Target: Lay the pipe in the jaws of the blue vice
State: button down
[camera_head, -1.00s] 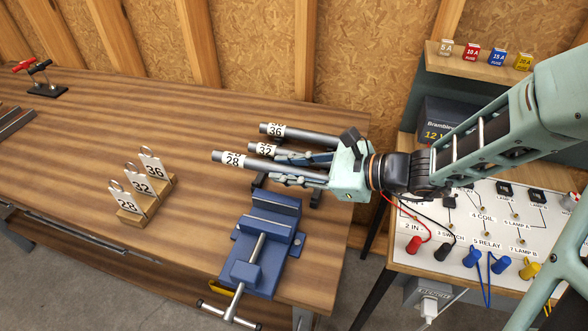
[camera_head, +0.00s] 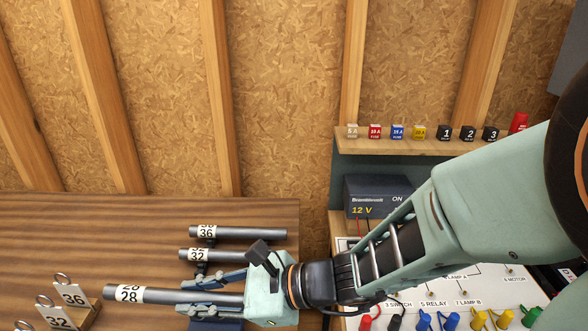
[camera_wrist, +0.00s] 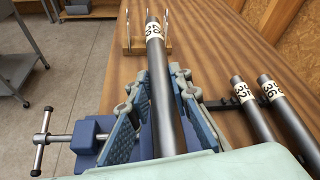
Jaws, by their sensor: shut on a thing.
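The grey pipe labelled 28 (camera_head: 150,295) is held lengthwise between the fingers of my gripper (camera_head: 192,296), its labelled end sticking out beyond them. In the wrist view the pipe (camera_wrist: 157,60) runs between the two padded fingers of my gripper (camera_wrist: 154,82), which are shut on it. The blue vice (camera_wrist: 88,136) shows in the wrist view behind and beside the left finger. Only a blue strip of the vice (camera_head: 216,324) shows at the bottom of the head view. My fingers and the pipe hide its jaws. The pipe appears above the vice; I cannot tell the gap.
Pipes labelled 32 (camera_head: 225,255) and 36 (camera_head: 245,233) lie on dark supports at the bench's right end. Number tags on a wooden block (camera_wrist: 133,47) stand near the held pipe's far end. An electrical panel (camera_head: 480,300) and power supply (camera_head: 378,196) are to the right.

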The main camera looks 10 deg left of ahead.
jog(key=w+d+f+m+t+h+p, duration=0.1)
jog(key=w+d+m+t+p, duration=0.45)
jog(key=w+d, duration=1.6)
jog(key=d+f+m+t+h+p, duration=0.1)
jog(key=d+f+t+h+p, duration=0.15)
jog(key=d, duration=1.05)
jog(key=s+a+r+n+g+y+b, duration=0.2)
jog(key=s+a, duration=0.1)
jog(key=a, duration=0.7)
jog(key=s+a+r+n+g+y+b, duration=0.1)
jog(key=s+a+g+b, duration=0.15)
jog(key=a, duration=0.85)
jog(key=s+a+n+g+b, duration=0.1)
jog(key=s+a, duration=0.3)
jog(key=s, duration=0.1)
jog(key=s+a+n+g+b, duration=0.1)
jog(key=s+a, duration=0.4)
jog(key=s+a+n+g+b, duration=0.1)
jog(key=s+a, duration=0.3)
jog(key=s, duration=0.2)
jog(key=shift+s+a+r+n+g+y+b, duration=0.1)
jog(key=shift+a+r+n+g+y+b, duration=0.15)
jog(key=shift+a+r+b, duration=0.1)
jog(key=shift+f, duration=0.1)
